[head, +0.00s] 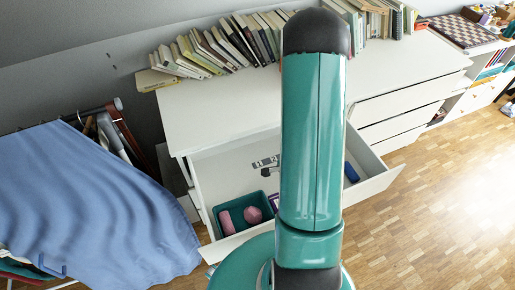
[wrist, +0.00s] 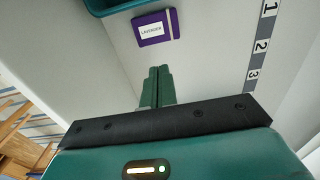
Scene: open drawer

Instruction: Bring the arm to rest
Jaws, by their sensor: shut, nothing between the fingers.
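My gripper (wrist: 158,88) shows in the wrist view with its two green fingers shut together and nothing between them. It points into the open drawer, over the bare pale drawer floor (wrist: 205,75). In the head view my teal arm stands upright across the middle and hides part of the open drawer (head: 218,172). My gripper cannot be made out in the head view.
A teal bin (head: 243,213) with pink items sits in the drawer's left part. A blue object (head: 351,172) lies at its right. Books (head: 225,45) line the white dresser top (head: 215,105). A blue cloth (head: 95,205) hangs at left. Wooden floor (head: 440,190) is clear at right.

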